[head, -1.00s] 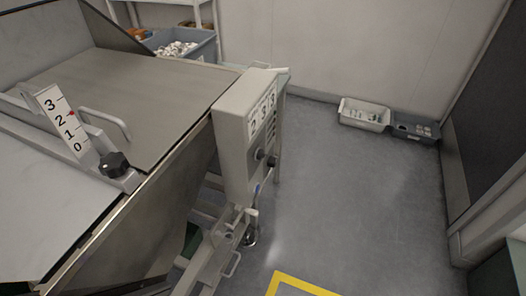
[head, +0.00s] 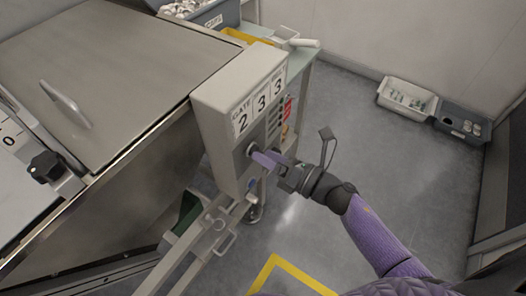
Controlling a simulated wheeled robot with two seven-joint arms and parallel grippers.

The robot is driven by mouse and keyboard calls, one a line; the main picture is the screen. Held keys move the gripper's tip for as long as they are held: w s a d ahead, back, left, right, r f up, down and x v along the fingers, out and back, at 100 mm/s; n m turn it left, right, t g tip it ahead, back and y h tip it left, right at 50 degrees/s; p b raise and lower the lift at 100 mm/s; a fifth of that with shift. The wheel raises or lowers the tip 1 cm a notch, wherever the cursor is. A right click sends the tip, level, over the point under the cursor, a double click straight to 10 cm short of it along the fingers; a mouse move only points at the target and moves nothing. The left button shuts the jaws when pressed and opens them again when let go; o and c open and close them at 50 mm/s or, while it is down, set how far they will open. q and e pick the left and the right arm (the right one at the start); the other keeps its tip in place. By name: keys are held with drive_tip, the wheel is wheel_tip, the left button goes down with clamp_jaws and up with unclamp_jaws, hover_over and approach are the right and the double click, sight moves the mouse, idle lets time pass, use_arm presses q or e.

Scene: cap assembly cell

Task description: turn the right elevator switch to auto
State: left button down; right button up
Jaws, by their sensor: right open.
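The grey control box (head: 215,108) stands at the edge of the machine, with a row of number labels along its top face reading 2, 3 and 3. A dark round switch knob (head: 251,149) sits low on its front panel. Smaller controls on the panel are partly hidden behind the gripper. My left gripper is out of view.
A sloped metal lid (head: 120,75) with a handle and a black knob (head: 45,166) lie to the left. A white bin (head: 407,98) and a dark bin (head: 462,124) stand by the wall. The grey floor (head: 330,110) between is clear.

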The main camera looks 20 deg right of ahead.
drive_tip(key=shift+x, duration=0.8)
drive_tip(key=c, duration=0.5)
clamp_jaws()
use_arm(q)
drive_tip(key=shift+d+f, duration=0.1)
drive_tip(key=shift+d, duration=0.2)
